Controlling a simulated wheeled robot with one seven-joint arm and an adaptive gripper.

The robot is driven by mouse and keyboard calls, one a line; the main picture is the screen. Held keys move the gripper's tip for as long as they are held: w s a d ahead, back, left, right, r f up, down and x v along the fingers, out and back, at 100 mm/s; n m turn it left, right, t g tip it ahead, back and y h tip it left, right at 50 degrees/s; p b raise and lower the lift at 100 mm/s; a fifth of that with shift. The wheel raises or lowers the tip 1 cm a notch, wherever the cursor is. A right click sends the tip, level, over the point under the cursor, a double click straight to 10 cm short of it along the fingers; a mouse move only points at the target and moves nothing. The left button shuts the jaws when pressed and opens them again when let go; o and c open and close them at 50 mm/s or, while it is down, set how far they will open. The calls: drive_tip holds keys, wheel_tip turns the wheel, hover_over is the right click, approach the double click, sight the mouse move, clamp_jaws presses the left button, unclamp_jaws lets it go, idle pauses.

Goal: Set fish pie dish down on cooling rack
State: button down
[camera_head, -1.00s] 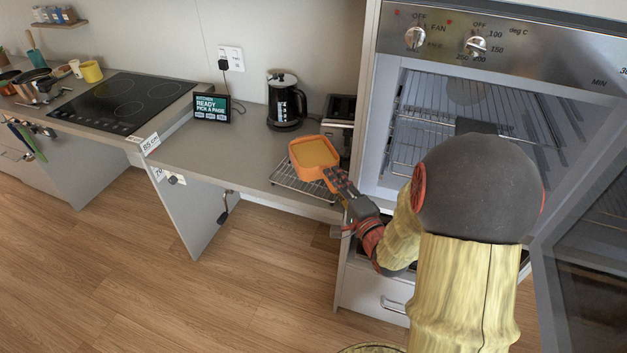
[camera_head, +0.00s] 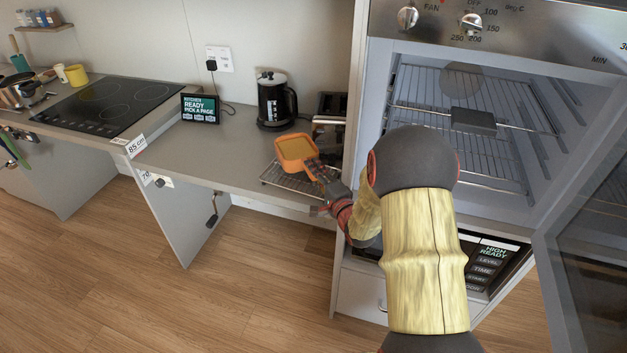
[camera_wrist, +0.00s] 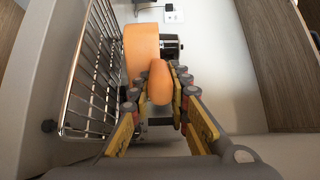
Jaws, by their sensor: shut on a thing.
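The fish pie dish (camera_head: 296,150) is orange with a yellow-brown filling, seen over the cooling rack in the head view. My gripper (camera_head: 325,178) is shut on the dish's handle. In the wrist view the dish (camera_wrist: 141,46) lies beyond my gripper (camera_wrist: 160,85), with its rounded handle between the fingers. The wire cooling rack (camera_head: 272,178) lies on the lower counter, near its front edge, partly hidden by the dish and gripper. It also shows in the wrist view (camera_wrist: 92,85), left of the dish. I cannot tell whether the dish touches the rack.
A black kettle (camera_head: 273,100) and a toaster (camera_head: 328,125) stand behind the rack. A small screen (camera_head: 200,108) stands to the left. The oven (camera_head: 470,110) is open on the right, its door (camera_head: 590,240) swung out. Bare counter (camera_head: 215,150) lies left of the rack.

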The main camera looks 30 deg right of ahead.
drive_tip(key=f, duration=0.1)
drive_tip(key=f+b, duration=0.2)
drive_tip(key=shift+w+d+f, duration=0.1)
drive_tip(key=shift+w+f, duration=0.2)
drive_tip(key=shift+f, duration=0.05)
drive_tip(key=c, duration=1.7)
unclamp_jaws()
drive_tip(key=shift+s, duration=0.1)
